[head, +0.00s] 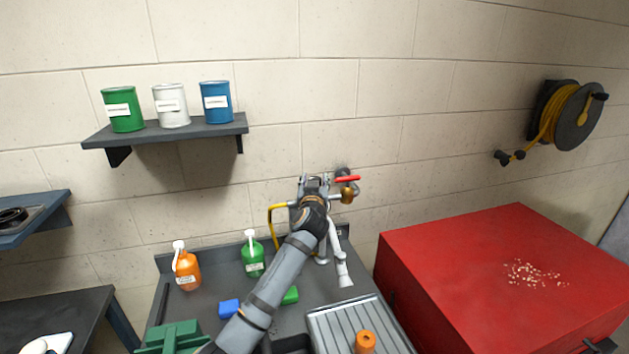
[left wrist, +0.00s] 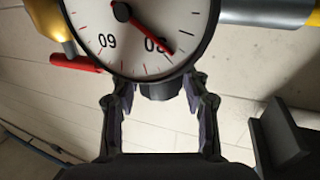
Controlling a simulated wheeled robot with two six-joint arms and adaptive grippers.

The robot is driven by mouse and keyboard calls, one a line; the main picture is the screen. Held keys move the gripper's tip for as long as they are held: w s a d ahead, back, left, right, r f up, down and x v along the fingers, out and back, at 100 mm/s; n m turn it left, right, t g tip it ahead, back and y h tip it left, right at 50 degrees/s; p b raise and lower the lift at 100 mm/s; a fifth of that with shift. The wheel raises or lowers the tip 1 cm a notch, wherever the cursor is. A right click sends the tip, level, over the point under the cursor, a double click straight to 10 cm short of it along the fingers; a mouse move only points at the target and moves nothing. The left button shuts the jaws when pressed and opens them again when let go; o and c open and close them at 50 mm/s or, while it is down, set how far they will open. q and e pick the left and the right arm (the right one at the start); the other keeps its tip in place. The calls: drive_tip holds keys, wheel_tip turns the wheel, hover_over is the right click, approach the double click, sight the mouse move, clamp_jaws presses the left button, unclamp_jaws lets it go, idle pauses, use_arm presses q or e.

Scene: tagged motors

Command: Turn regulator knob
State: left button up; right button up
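The regulator's round white gauge (left wrist: 140,30) with a red needle fills the top of the left wrist view. A dark knob-like part (left wrist: 160,88) shows just below the gauge rim. My left gripper (left wrist: 158,85) is open, with one finger on each side of this part and visible gaps between. In the head view my left gripper (head: 314,183) is up at the wall by the pipe fittings and hides most of the regulator. A red lever (head: 347,179) and a brass valve body (head: 348,195) are just right of it. My right gripper is not in view.
A yellow hose (head: 271,222) hangs left of the gripper. The bench below holds a green bottle (head: 253,254), an orange bottle (head: 186,267) and a blue block (head: 229,308). A red cabinet (head: 440,258) stands right. A shelf (head: 165,133) with cans is upper left.

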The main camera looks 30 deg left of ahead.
use_arm(q)
drive_tip(key=c, duration=0.7)
drive_tip(key=shift+a+r+m+h+p, duration=0.1)
drive_tip(key=shift+m+h+p, duration=0.2)
drive_tip(key=shift+h+p, duration=0.1)
drive_tip(key=shift+m+t+h, duration=0.5)
drive_tip(key=shift+t+h, duration=0.1)
drive_tip(key=shift+h, duration=0.1)
drive_tip(key=o, duration=1.2)
drive_tip(key=v, duration=1.2)
